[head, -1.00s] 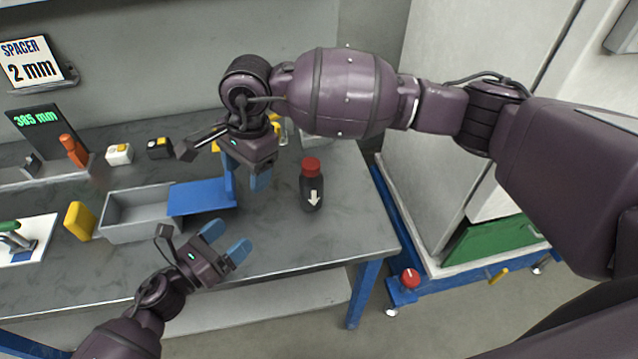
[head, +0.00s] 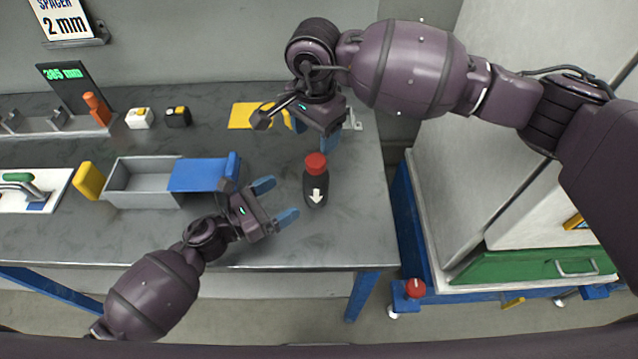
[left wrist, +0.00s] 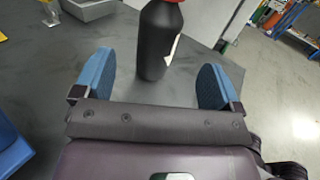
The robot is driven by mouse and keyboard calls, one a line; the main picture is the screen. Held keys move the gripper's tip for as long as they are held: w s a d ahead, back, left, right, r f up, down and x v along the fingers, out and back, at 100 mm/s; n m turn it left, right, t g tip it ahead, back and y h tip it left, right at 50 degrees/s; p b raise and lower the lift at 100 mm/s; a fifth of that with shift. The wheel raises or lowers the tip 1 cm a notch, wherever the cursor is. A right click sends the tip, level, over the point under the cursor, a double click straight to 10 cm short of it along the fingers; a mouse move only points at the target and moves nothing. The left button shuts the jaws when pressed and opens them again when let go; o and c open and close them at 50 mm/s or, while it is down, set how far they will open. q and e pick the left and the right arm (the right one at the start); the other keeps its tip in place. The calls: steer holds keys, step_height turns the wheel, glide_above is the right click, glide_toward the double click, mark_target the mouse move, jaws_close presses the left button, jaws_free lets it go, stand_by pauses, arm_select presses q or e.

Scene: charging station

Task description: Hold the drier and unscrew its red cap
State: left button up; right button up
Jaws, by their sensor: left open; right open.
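The drier (head: 316,192) is a dark bottle with a white arrow on its side. It stands upright on the grey bench near the right end. Its red cap (head: 316,163) is on top. My left gripper (head: 276,201) is open just left of the drier, its blue fingertips pointing toward it. In the left wrist view the dark bottle (left wrist: 158,45) stands ahead, between the open fingers but beyond their tips, with the red cap cut off at the top edge. My right gripper (head: 333,138) is open above and behind the cap, apart from it; its fingers are partly hidden.
A grey bin (head: 125,197) with a blue part (head: 200,174) at its right stands left of my left gripper. A yellow sheet (head: 245,116) lies at the back. The bench's front edge (head: 300,267) is close. Bare bench lies right of the drier.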

mark_target(305, 184)
arm_select(q)
steer(key=x, duration=0.9)
steer(key=shift+w+d, duration=0.1)
steer(key=shift+d, duration=0.1)
steer(key=shift+c, duration=0.5)
